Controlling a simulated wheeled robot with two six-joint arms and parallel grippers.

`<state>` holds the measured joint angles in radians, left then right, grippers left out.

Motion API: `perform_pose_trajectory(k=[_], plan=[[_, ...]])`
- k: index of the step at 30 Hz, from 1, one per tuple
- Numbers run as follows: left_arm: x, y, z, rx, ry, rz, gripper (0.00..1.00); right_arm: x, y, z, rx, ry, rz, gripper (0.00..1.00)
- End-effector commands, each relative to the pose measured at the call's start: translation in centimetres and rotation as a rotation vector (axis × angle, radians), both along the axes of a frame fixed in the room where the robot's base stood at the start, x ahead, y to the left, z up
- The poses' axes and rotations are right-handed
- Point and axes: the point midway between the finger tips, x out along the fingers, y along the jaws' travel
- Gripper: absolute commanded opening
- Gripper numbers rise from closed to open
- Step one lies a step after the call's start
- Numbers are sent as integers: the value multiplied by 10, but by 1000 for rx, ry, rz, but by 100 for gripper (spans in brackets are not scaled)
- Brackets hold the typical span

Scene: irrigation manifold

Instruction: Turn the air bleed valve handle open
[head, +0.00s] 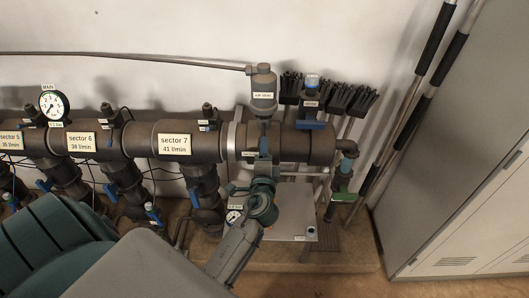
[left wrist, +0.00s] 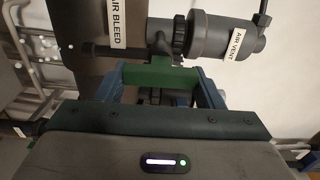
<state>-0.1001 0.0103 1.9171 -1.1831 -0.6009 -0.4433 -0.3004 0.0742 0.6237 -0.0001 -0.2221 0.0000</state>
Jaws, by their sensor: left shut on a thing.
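The air bleed handle is a green bar (left wrist: 160,76) in the left wrist view, below the dark valve body (left wrist: 158,35) and beside the "AIR BLEED" label (left wrist: 117,24). My left gripper (left wrist: 158,85) has its blue fingers at both ends of the green bar and is shut on it. In the head view my left gripper (head: 263,152) reaches up in front of the right end of the big pipe, under the air vent. It hides the handle there, and the handle's angle is hard to tell. My right gripper is not in view.
The air vent (head: 264,90) stands just above the gripper; it also shows in the left wrist view (left wrist: 215,38). A blue lever (head: 310,125) sits close to the right. Sector 7's branch (head: 204,185) is to the left, a grey cabinet (head: 460,150) to the right.

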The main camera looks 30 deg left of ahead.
Motion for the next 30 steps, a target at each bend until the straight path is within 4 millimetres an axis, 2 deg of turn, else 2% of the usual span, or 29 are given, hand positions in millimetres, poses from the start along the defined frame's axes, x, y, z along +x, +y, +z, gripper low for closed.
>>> perform_pose_trajectory(k=[15,16,19,30], plan=[[1,0,2,21,8,0,39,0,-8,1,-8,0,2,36],[1,0,2,21,8,0,64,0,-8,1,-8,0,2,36],[1,0,2,20,8,0,83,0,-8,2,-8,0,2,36],[-4,-3,-1,16,10,0,84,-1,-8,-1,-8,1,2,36]])
